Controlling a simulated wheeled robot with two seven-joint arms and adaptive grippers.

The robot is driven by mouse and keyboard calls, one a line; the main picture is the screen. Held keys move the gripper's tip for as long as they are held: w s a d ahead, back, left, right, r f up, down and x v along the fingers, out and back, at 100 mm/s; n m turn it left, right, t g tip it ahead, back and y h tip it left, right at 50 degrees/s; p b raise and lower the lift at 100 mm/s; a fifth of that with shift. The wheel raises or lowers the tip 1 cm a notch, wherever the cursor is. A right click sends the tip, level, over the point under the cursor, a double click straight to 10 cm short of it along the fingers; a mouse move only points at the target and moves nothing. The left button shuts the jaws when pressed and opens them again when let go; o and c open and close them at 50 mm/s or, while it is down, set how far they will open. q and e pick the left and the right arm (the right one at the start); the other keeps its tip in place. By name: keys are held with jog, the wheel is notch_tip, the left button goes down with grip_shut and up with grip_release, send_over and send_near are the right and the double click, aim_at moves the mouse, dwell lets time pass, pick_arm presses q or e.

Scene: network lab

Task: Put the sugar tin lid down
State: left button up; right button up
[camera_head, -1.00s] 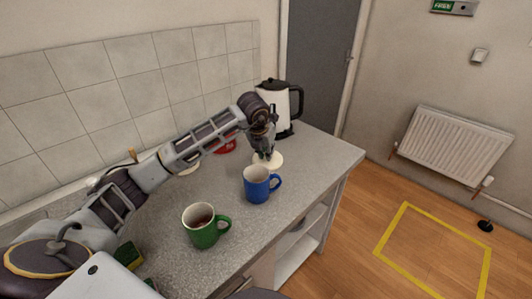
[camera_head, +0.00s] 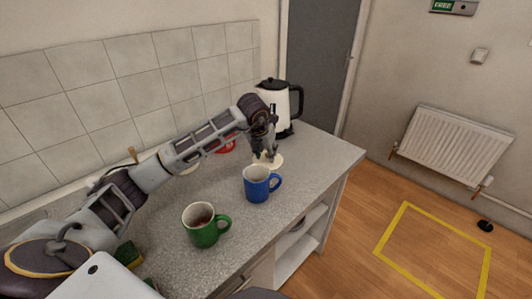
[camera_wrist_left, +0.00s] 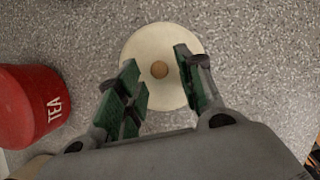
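The sugar tin lid (camera_head: 275,163) is a cream disc lying flat on the grey speckled counter, behind the blue mug. In the left wrist view the lid (camera_wrist_left: 155,38) shows from above, with a round wooden knob (camera_wrist_left: 159,69) at its middle. My left gripper (camera_head: 265,157) is just over the lid, pointing down. In the left wrist view its green-padded fingers (camera_wrist_left: 160,80) are apart, with the knob showing in the gap and no finger touching it. My right gripper is not in view.
A red tea tin (camera_wrist_left: 28,105) stands left of the lid in the wrist view. A blue mug (camera_head: 257,184) and a green mug (camera_head: 203,226) stand nearer on the counter. A white and black kettle (camera_head: 275,105) is behind. Bare counter (camera_head: 315,155) lies to the right.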

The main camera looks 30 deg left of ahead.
pick_arm(q)
jog(key=shift+r, duration=0.1)
jog(key=v, duration=1.2)
jog(key=shift+d, duration=0.1)
dwell(0.8)
